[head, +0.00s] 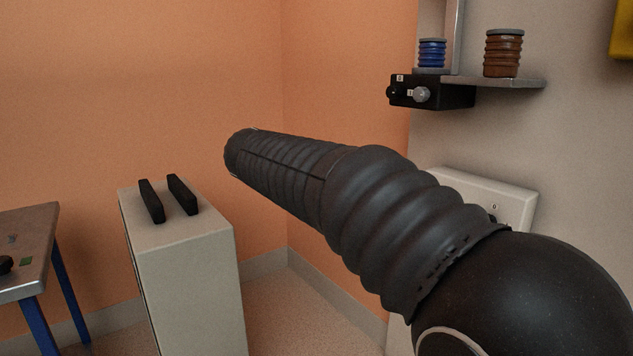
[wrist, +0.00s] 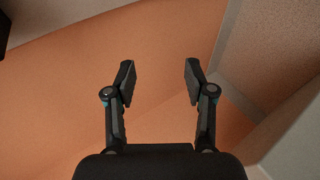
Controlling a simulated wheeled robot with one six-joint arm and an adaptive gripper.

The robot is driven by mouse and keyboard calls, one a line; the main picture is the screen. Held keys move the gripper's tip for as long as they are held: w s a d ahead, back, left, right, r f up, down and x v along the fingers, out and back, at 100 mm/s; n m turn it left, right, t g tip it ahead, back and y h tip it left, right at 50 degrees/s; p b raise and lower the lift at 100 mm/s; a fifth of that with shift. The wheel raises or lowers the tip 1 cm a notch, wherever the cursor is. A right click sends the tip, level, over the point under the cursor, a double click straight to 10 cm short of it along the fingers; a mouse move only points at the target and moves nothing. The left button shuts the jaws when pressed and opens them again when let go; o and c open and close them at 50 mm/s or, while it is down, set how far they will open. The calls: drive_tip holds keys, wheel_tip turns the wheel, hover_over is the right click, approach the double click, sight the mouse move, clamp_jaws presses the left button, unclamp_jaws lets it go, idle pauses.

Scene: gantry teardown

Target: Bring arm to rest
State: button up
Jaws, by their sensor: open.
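My gripper (wrist: 158,78) shows in the wrist view with its two dark fingers spread apart and nothing between them. Orange wall (wrist: 60,100) fills most of the view behind the fingers. In the head view my black, ribbed arm reaches from the lower right toward the middle, and the gripper itself cannot be made out there.
A metal-topped table (head: 28,240) with blue legs is at far left. A wall shelf (head: 510,82) holds a blue ribbed item (head: 432,54) and a brown one (head: 503,54). A white box (head: 480,195) sits behind my arm.

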drive_tip(key=s+d+f+m+g+y+p, duration=0.2)
drive_tip(key=s+d+f+y, duration=0.3)
drive_tip(key=s, duration=0.6)
drive_tip(key=s+d+f+m+g+y+p, duration=0.1)
drive_tip(key=s+d+f+m+g+p, duration=0.15)
drive_tip(key=s+f, duration=0.55)
drive_tip(key=s+d+r+m+p, duration=0.2)
drive_tip(key=s, duration=0.5)
drive_tip(key=s+d+r+m+t+y+p, duration=0.1)
drive_tip(key=s+d+r+m+p, duration=0.1)
drive_tip(key=s, duration=0.5)
drive_tip(key=shift+d+p, duration=0.6)
drive_tip(key=shift+d, duration=0.2)
drive_tip(key=shift+r, duration=0.1)
